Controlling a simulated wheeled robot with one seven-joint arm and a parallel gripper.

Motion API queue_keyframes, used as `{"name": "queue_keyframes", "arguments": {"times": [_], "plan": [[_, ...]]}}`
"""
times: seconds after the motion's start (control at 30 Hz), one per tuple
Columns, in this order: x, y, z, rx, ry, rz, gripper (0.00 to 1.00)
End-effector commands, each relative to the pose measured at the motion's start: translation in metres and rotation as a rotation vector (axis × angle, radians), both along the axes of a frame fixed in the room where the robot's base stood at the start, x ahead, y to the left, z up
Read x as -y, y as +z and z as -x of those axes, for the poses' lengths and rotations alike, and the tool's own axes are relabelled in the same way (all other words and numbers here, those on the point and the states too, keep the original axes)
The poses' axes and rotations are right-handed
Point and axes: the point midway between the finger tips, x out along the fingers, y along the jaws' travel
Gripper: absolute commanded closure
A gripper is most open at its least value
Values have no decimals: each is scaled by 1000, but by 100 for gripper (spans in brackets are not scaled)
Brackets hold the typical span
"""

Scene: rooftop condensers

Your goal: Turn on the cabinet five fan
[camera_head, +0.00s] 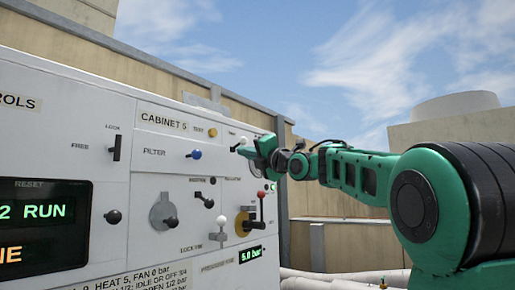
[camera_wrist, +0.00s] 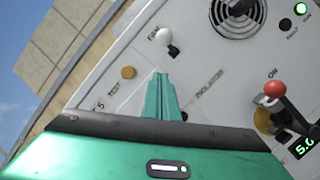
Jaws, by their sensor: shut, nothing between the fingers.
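The white control panel (camera_head: 75,120) has a section labelled CABINET 5 (camera_head: 164,121). A white-knobbed toggle (camera_head: 243,141) sits at its upper right, and it shows in the wrist view (camera_wrist: 165,37) beside a label that seems to start with F. My gripper (camera_head: 246,151) is shut and empty, its green fingertips together close to that toggle. In the wrist view the fingertips (camera_wrist: 160,76) point at the panel, just short of the toggle, with a small gap in the picture. I cannot tell whether they touch it. The fan grille (camera_wrist: 238,12) shows no clear motion.
Near my gripper are a yellow TEST button (camera_head: 212,132), a blue FILTER knob (camera_head: 195,154) and a red-knobbed lever (camera_head: 261,195). Below are a grey rotary handle (camera_head: 164,212) and a white-knobbed lever (camera_head: 221,221). Pipes (camera_head: 340,278) run low at the right. Open air lies above the panel.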

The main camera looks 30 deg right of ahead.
Motion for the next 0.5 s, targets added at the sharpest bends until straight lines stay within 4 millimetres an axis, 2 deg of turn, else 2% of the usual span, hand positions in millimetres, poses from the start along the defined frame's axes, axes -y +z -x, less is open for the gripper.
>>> {"name": "queue_keyframes", "arguments": {"times": [0.03,0.2,0.4,0.5], "plan": [[6,9,12,7,-6,2,100],[12,24,44,6,-5,3,100],[18,37,72,4,-5,2,100],[20,40,81,3,-3,0,100]]}}
